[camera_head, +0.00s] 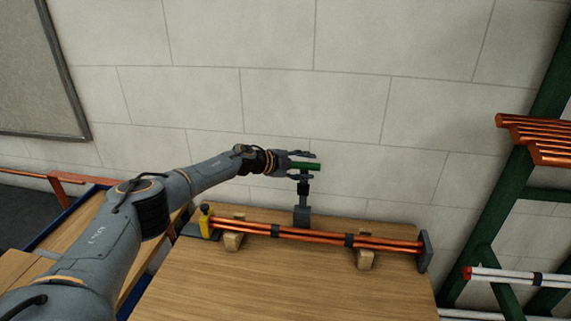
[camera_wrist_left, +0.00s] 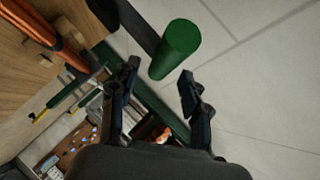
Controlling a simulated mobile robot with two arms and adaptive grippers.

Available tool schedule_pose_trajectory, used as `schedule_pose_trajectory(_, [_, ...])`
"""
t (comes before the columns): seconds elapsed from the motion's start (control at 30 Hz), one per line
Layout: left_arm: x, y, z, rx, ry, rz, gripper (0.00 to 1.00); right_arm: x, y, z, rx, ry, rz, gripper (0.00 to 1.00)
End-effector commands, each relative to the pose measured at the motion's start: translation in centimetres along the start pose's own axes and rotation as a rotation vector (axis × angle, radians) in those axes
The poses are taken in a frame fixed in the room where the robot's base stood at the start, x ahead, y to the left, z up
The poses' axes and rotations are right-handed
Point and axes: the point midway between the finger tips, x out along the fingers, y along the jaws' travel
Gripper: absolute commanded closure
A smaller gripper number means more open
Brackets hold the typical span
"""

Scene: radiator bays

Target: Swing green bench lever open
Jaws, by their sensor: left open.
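The green lever (camera_head: 305,166) sticks out sideways from the top of a dark upright post (camera_head: 303,205) at the back of the wooden bench. My left gripper (camera_head: 303,165) is at the lever, with its fingers apart above and below it in the head view. In the left wrist view the lever's round green end (camera_wrist_left: 178,48) shows just ahead of the open left fingertips (camera_wrist_left: 163,82). I cannot tell from these frames whether the fingers touch it. My right gripper is not in view.
Copper pipes (camera_head: 320,238) lie across wooden blocks on the bench (camera_head: 270,285), in front of the post. A yellow clamp (camera_head: 206,222) stands at their left end. A pale block wall (camera_head: 350,110) is close behind. A green rack (camera_head: 515,190) with pipes stands at right.

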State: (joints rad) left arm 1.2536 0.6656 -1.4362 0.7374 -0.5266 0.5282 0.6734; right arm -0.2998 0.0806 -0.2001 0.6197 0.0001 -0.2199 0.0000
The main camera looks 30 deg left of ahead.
Motion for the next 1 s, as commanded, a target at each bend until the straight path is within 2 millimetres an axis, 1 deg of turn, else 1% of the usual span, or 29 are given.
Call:
schedule_pose_trajectory(0.03, [-1.0,-0.1,0.2,0.003,-0.002,-0.002,0.53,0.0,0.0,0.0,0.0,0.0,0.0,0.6])
schedule_pose_trajectory(0.2, [-3.9,-0.2,0.1,0.001,-0.002,-0.003,0.53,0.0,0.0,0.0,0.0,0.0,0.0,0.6])
schedule_pose_trajectory(0.43, [-7.1,-0.2,0.0,0.0,-0.001,-0.003,0.53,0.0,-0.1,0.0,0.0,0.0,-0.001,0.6])
schedule_pose_trajectory(0.6, [-8.1,-0.1,-0.1,0.0,0.001,-0.003,0.53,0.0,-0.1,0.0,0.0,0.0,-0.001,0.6])
schedule_pose_trajectory(1.0, [-8.1,-0.2,-0.1,0.0,0.0,-0.003,0.53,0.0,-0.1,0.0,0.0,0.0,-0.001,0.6])
